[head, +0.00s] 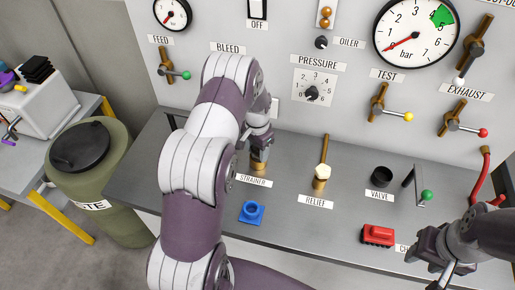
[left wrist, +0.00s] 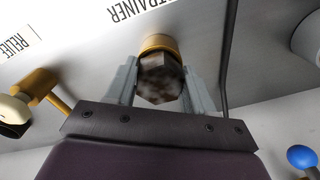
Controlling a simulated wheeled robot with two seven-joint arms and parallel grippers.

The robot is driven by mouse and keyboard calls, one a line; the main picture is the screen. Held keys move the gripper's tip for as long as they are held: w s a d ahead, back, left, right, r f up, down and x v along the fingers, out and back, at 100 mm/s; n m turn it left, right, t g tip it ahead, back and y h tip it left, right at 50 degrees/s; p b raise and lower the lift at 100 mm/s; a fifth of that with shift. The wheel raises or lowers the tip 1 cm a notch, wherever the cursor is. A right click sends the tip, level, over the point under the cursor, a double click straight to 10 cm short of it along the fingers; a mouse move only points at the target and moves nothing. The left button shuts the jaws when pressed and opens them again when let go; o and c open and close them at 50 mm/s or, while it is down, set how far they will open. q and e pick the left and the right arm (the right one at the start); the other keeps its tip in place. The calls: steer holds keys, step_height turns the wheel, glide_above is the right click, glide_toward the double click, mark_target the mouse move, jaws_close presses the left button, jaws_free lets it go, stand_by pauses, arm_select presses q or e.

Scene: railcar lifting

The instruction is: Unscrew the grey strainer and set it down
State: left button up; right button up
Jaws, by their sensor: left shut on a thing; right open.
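The strainer (left wrist: 160,80) shows in the left wrist view as a dark, mottled grey-brown hexagonal head against a brass fitting (left wrist: 158,43). My left gripper (left wrist: 162,86) is shut on it, one finger on each side. In the head view the brass fitting (head: 258,166) stands on the grey bench behind the STRAINER label (head: 253,180), with my left gripper (head: 260,147) over it. My arm and gripper hide the strainer there. My right gripper (head: 440,262) is open and empty at the lower right.
A blue part (head: 251,213) lies in front of the strainer label. To its right are the relief fitting (head: 321,175), a black valve cup (head: 381,177) and a red block (head: 378,235). A green waste drum (head: 125,185) stands left of the bench (head: 300,229). The gauge panel rises behind.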

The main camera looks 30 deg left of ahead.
mark_target(256, 150)
arm_select(q)
steer(key=shift+s+r+p, duration=0.15)
steer(key=shift+r+p, duration=0.35)
steer(key=shift+s+a+r+p, duration=0.1)
steer(key=shift+r+p, duration=0.7)
steer(key=shift+r, duration=0.45)
steer(key=shift+r+p, duration=0.6)
steer(key=shift+r, duration=0.3)
